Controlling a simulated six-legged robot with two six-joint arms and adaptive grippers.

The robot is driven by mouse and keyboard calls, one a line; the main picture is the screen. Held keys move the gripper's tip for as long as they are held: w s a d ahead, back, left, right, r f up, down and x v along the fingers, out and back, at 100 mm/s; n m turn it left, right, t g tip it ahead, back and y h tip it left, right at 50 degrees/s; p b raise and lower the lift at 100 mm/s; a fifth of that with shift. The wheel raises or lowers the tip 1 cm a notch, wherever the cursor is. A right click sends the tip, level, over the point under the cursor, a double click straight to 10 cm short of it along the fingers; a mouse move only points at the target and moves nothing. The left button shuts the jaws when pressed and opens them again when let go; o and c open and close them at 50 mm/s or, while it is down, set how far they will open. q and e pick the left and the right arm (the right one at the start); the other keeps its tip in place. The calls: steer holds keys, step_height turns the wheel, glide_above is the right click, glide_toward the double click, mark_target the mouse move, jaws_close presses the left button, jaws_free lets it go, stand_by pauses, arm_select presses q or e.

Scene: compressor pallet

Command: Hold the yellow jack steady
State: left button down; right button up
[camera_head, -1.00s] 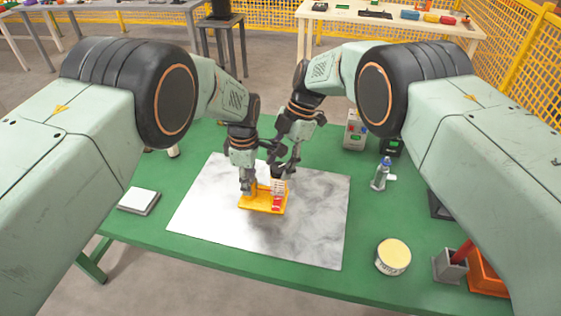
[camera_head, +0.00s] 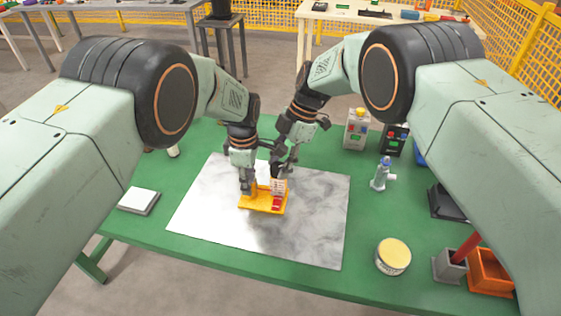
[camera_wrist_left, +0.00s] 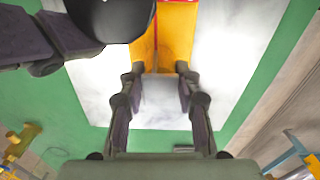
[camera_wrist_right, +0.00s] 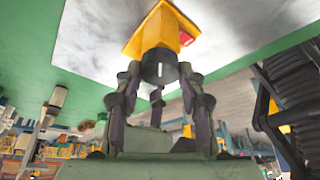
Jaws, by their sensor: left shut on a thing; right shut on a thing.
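The yellow jack (camera_head: 262,203) lies on the metal sheet (camera_head: 315,222) in the middle of the green table. A red part and a pale block with marks show at its right side. My left gripper (camera_head: 248,186) is shut on the jack's left part; the left wrist view shows its fingers at either side of the yellow body (camera_wrist_left: 176,40). My right gripper (camera_head: 281,172) is shut on a dark round piece (camera_wrist_right: 159,66) just above the jack's right part. In the right wrist view this piece stands in front of the yellow body (camera_wrist_right: 165,28), and its lower end is hidden.
A yellow-lidded tin (camera_head: 393,256), a small bottle (camera_head: 381,174), a grey holder (camera_head: 450,266) and an orange bin (camera_head: 490,270) stand on the right. A white-topped pad (camera_head: 138,200) lies at left. Two boxes (camera_head: 357,130) stand behind. The sheet's front is clear.

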steer(key=o, duration=1.2)
steer(key=v, duration=1.2)
